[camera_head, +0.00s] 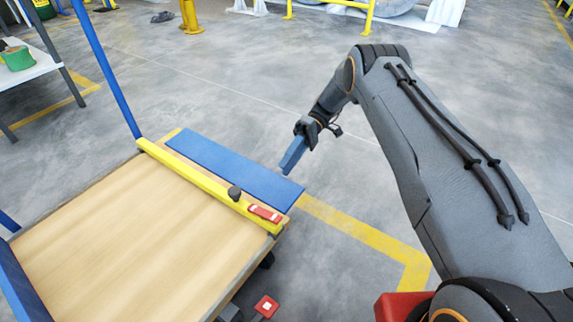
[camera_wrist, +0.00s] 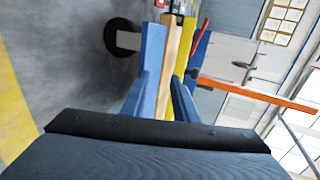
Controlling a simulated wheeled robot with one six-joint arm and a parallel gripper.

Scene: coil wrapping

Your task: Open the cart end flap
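The cart (camera_head: 110,235) has a bare wooden deck. A yellow bar (camera_head: 190,174) runs along its far end and carries a dark knob (camera_head: 234,194) and a red latch-like piece (camera_head: 264,213). A blue end flap (camera_head: 225,165) extends outward beyond the bar, roughly flat. My gripper (camera_head: 285,170) has blue fingers and hangs just off the flap's right corner; I cannot tell whether it touches. In the wrist view the fingers of my gripper (camera_wrist: 160,97) are spread and nothing is held between them. The cart's wooden edge (camera_wrist: 172,50) and yellow bar (camera_wrist: 184,65) show beyond them.
A blue post (camera_head: 105,70) rises at the cart's far left corner. A white table (camera_head: 30,68) with a green item stands at left. Yellow rails (camera_head: 345,5) are at the back. The floor behind the flap is clear. A black wheel (camera_wrist: 122,37) shows in the wrist view.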

